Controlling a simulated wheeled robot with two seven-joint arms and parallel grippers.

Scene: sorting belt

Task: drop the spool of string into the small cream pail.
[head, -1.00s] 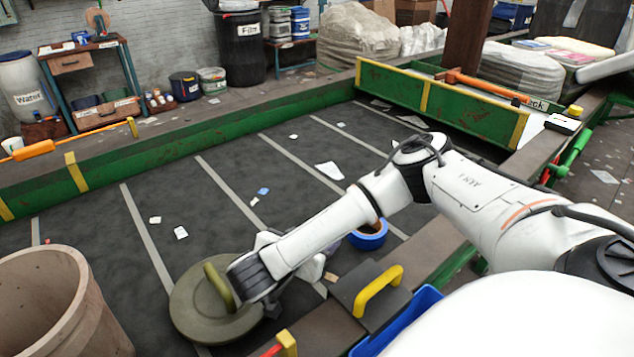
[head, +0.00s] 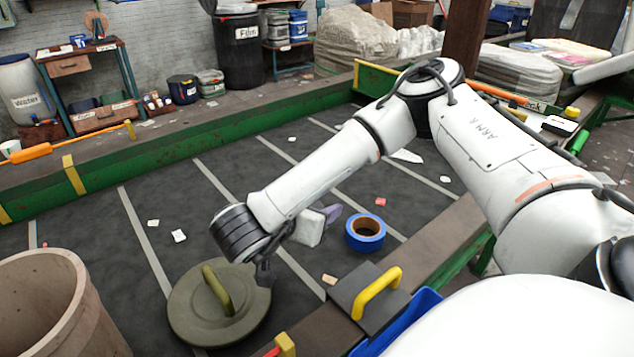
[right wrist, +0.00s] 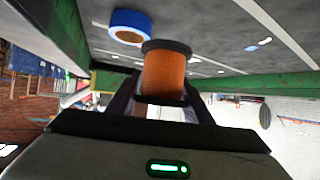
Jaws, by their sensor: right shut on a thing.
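The spool of orange string (right wrist: 164,76) with dark flanges sits between the fingers of my right gripper (right wrist: 163,100) in the right wrist view. My right gripper is shut on it. In the head view the right gripper (head: 265,272) is mostly hidden behind my wrist, just above the right edge of a round olive lid, and the spool cannot be made out. A large beige-brown pail (head: 95,335) stands open at the lower left, left of the gripper. I cannot tell whether this is the small cream pail. My left gripper is not in view.
The olive lid (head: 190,315) with its raised handle lies on the dark belt (head: 90,230). A blue tape roll (head: 366,245), a white block (head: 309,229) and a yellow-handled tool (head: 350,292) lie to the right. The green belt wall (head: 120,155) runs behind.

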